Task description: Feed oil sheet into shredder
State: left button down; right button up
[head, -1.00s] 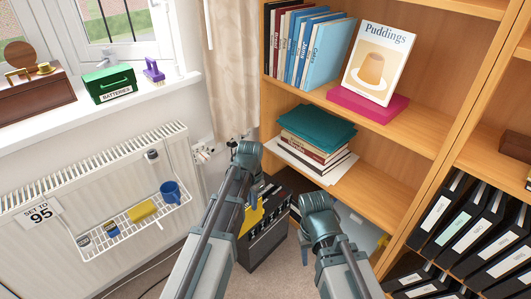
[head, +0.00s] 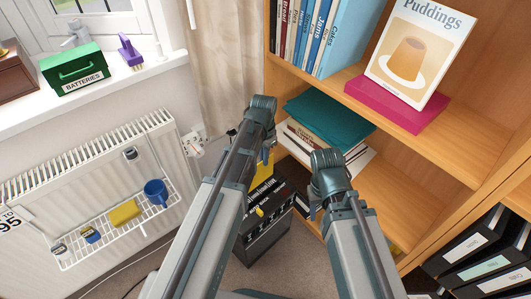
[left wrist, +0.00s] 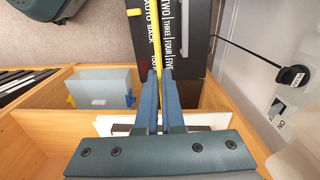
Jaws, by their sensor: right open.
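The black shredder (head: 262,240) stands on the floor in the corner, with white lettering and a yellow knob (head: 260,212) on top. My left gripper is shut on a thin yellow sheet (head: 264,168), which stands upright over the shredder's top. In the left wrist view the sheet (left wrist: 156,40) is edge-on between the blue fingers (left wrist: 159,105), beside the shredder's lettered top (left wrist: 178,30). I cannot tell whether its lower edge is in the slot. My right gripper (head: 314,208) is open and empty right of the shredder; its fingers are partly hidden by its wrist.
A wooden bookcase (head: 430,150) with books and a teal folder (head: 325,120) is close on the right. A radiator (head: 80,190) with a wire rack (head: 120,225) is at left.

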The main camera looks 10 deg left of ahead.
jog(key=shift+r, duration=0.15)
notch_tip(320, 180, down, 8)
jog(key=b, duration=0.7)
jog(key=shift+b, duration=0.4)
jog(key=shift+d+f+b, duration=0.15)
jog(key=shift+f+b, duration=0.3)
dwell(0.5)
jog(key=shift+f+b, duration=2.1)
jog(key=shift+f, duration=0.05)
dwell(2.9)
jog(key=shift+f+b, duration=0.35)
